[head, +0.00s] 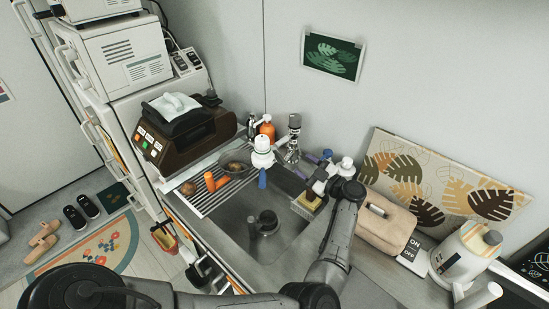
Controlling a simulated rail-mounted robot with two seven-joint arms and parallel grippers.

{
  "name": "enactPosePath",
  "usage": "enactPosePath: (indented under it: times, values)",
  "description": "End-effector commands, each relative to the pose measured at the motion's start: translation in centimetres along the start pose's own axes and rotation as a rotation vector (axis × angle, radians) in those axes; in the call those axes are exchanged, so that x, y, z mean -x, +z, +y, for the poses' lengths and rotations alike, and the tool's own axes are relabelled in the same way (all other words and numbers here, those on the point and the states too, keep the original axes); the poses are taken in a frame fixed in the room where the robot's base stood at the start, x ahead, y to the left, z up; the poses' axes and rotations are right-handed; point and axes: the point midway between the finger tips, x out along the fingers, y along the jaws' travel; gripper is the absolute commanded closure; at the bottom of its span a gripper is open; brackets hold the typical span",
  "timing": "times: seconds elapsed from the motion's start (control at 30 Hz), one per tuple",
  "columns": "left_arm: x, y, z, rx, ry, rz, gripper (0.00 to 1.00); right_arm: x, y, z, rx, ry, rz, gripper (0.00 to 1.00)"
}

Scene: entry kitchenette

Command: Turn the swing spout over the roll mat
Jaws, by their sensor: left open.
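The tap stands at the back edge of the sink (228,222), with a white round body (262,150) and a chrome upright part (293,140) beside it. I cannot clearly make out the swing spout; a blue piece (262,178) hangs below the white body, over the sink's back side. The striped roll mat (204,204) lies across the left part of the sink. My right gripper is not in view.
On or by the mat are an orange cup (209,182), a bowl (235,165) and a brown round item (187,188). A dark pot (267,222) sits in the sink. A sponge holder (307,205) is under my gripper. A beige case (384,222) and kettle (464,252) stand right.

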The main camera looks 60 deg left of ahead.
Motion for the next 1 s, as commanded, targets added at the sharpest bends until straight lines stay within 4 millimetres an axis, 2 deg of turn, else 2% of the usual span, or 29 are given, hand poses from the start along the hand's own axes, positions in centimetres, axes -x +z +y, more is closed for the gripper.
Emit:
enactPosePath:
  times: [0.1, 0.23, 0.7, 1.0]
  values:
    - [0.8, 0.4, -0.4, -0.016, -0.063, -0.017, 0.48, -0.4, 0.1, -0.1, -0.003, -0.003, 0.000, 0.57]
    - [0.0, 0.4, -0.6, -0.024, -0.088, -0.019, 0.48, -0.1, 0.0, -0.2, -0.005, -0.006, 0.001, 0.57]
    - [-8.3, 0.4, -1.2, -0.024, -0.086, -0.016, 0.48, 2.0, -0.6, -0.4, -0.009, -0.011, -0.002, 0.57]
    - [-11.7, 0.6, -1.6, -0.024, -0.084, -0.018, 0.48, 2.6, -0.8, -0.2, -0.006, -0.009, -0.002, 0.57]
